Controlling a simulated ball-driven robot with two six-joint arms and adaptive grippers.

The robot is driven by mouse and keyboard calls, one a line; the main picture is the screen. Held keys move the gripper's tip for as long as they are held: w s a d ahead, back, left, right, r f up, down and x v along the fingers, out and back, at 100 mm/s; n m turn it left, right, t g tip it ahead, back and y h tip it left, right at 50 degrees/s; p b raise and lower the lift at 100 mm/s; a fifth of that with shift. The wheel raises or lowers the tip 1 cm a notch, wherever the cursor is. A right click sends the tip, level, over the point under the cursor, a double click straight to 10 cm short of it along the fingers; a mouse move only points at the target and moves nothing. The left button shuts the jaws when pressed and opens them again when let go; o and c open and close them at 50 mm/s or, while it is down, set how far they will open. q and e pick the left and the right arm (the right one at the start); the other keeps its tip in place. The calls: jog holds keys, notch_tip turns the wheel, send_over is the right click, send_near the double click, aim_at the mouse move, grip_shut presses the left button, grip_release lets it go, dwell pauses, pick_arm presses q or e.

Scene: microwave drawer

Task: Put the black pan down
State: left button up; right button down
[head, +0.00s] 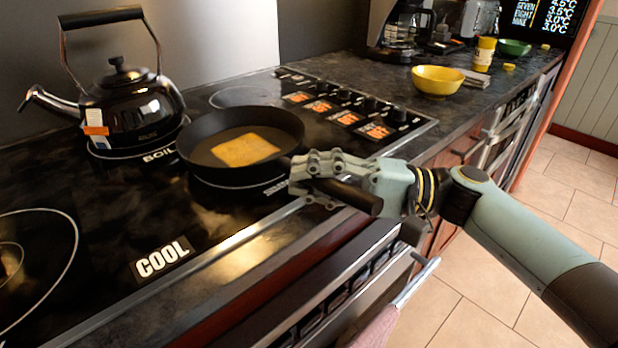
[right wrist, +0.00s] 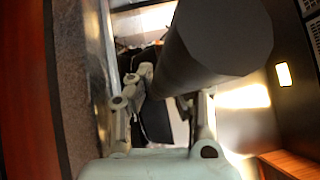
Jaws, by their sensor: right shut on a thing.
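The black pan (head: 205,133) is over the right part of the black stove top, with a flat golden-brown slice (head: 246,149) lying in it. I cannot tell whether its base touches the burner. My right gripper (head: 314,176) is shut on the pan's dark handle (head: 350,196), whose end sticks out toward the front edge of the counter. In the right wrist view the handle (right wrist: 218,38) fills the upper middle, between the fingers of the gripper (right wrist: 165,98). My left gripper is not in view.
A black kettle (head: 135,108) stands on the burner labelled BOIL, just left of the pan. A COOL label (head: 162,259) lies on the clear front left of the stove. A row of knobs (head: 343,93) is behind right. A yellow bowl (head: 437,80) stands farther along the counter.

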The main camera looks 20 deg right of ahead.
jog(key=c, duration=1.2)
grip_release()
jog(key=shift+f, duration=0.1)
jog(key=shift+c, duration=0.2)
jog(key=shift+d, duration=0.1)
jog(key=b+v, duration=0.2)
jog(key=v, duration=1)
jog(key=s+d+f+m+g+h, duration=0.1)
jog(key=s+d+f+h, duration=0.2)
jog(key=f, duration=0.8)
jog(key=s+d+f+g+h, duration=0.15)
jog(key=f+h, duration=0.25)
jog(key=f, duration=0.7)
jog(key=s+d+f+m+h, duration=0.1)
jog(key=s+d+f+h, duration=0.2)
jog(key=f, duration=0.8)
jog(key=s+d+f+n+g+h, duration=0.25)
jog(key=s+f+h, duration=0.25)
jog(key=s+f, duration=0.7)
jog(key=s+a+f+n+g+h, duration=0.1)
jog(key=s+a+f+n, duration=0.1)
jog(key=s, duration=0.6)
jog(key=s+a+f+n+g+h, duration=0.1)
jog(key=s+a+f+n+h, duration=0.1)
jog(key=s, duration=0.6)
notch_tip(320, 180, down, 3)
jog(key=shift+s+a+r+n, duration=0.15)
jog(key=shift+a+n, duration=0.5)
jog(key=shift+n, duration=0.5)
